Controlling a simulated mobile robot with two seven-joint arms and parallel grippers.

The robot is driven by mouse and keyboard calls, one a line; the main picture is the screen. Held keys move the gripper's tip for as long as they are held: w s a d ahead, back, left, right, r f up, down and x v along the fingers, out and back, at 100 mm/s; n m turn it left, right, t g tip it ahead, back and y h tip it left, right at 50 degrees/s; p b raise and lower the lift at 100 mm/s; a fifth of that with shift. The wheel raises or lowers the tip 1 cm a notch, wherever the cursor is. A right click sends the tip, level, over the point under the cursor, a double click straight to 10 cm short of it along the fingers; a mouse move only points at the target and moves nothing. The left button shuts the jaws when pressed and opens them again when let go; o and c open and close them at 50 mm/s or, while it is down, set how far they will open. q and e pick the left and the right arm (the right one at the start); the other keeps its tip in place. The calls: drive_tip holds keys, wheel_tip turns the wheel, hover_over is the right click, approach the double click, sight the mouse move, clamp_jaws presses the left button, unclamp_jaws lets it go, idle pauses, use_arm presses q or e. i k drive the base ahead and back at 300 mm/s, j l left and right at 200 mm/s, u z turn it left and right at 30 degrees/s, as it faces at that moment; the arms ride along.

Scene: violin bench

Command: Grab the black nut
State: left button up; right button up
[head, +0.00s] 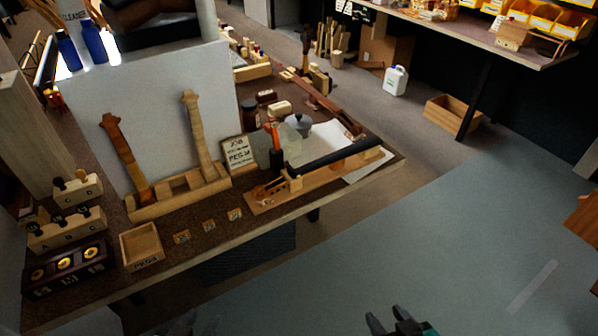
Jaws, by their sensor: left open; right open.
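I cannot make out the black nut for certain. Three small tan squares, the left one (182,237), the middle one (209,226) and the right one (235,214), lie along the bench's front, each with tiny marks or pieces too small to tell. My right gripper (401,322) shows dark open fingers at the bottom edge, over the floor and well apart from the bench. My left gripper (188,326) shows only as a faint dark shape at the bottom edge, left of it, also away from the squares.
The brown bench (180,259) holds a wooden tray (141,246), a rack (180,203) with two violin necks, and a wooden fixture (330,172) with a black bar. A dark box (67,267) with gold discs stands at the left corner. The floor (470,240) in front is clear.

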sight(290, 171)
drive_tip(key=i+l, duration=0.45)
drive_tip(key=l, duration=0.15)
drive_tip(key=i+l+u, duration=0.35)
drive_tip(key=l+u, duration=0.2)
drive_tip(key=l, duration=0.15)
